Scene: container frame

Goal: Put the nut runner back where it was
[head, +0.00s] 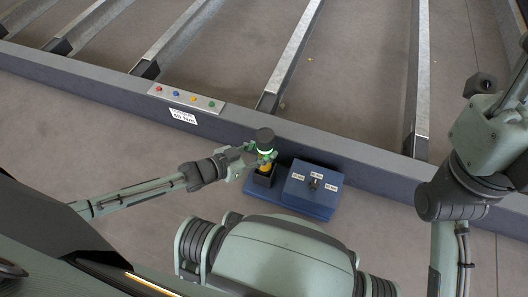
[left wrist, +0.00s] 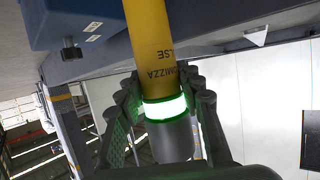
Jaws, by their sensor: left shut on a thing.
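The nut runner is a yellow cylinder with dark lettering, a glowing green and white ring and a dark end cap (head: 265,135). It also shows in the left wrist view (left wrist: 152,45). My left gripper (head: 262,155) is shut on it near the lit ring, with a finger on each side in the left wrist view (left wrist: 160,108).
A dark frame beam (head: 90,82) runs just behind. A panel with coloured buttons (head: 187,98) lies on the beam. Floor left of the base is clear.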

